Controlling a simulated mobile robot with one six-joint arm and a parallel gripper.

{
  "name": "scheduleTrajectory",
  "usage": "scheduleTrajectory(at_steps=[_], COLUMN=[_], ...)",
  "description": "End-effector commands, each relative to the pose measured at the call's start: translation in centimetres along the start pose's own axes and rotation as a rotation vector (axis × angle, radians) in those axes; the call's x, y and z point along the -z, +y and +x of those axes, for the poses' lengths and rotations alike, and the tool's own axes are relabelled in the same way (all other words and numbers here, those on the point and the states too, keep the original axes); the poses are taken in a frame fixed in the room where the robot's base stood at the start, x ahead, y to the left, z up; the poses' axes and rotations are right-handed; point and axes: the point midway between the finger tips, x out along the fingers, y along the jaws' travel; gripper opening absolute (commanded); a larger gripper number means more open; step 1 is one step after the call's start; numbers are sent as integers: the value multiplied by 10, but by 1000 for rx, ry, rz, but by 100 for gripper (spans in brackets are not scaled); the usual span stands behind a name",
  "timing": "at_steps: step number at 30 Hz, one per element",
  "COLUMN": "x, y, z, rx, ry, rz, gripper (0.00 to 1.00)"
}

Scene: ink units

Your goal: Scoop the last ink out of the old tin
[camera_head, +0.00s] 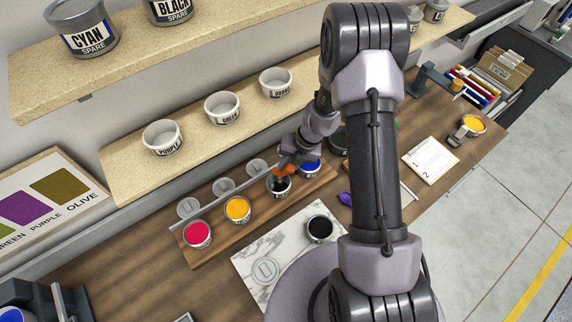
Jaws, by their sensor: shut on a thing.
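A small tin of black ink (279,188) stands in the row on the wooden tray. My gripper (284,170), with orange at its tips, is shut at the top of this tin, at its rim. The arm hides part of the grip, so exactly how it holds is hard to see. Another open tin of black ink (319,230) stands apart on the marble slab (251,249). A round grey lid (264,270) lies on the slab. I cannot tell from the picture which black tin is the old one, and their ink levels are not clear.
Red (197,235), yellow (237,210) and blue (309,168) tins share the tray (205,254), with lids (223,187) behind. A purple object (345,198) and a numbered sheet (430,160) lie right. Shelves with white pots (222,108) overhang the back.

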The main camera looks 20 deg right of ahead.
Motion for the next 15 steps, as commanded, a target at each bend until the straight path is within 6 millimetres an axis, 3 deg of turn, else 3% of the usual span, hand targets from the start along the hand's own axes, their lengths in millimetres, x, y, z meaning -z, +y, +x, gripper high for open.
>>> scheduleTrajectory(at_steps=[1, 15], x=[0, -10], y=[-4, -26], z=[12, 94], rx=[0, 0], ry=[0, 1], rz=[0, -1], gripper=[0, 0])
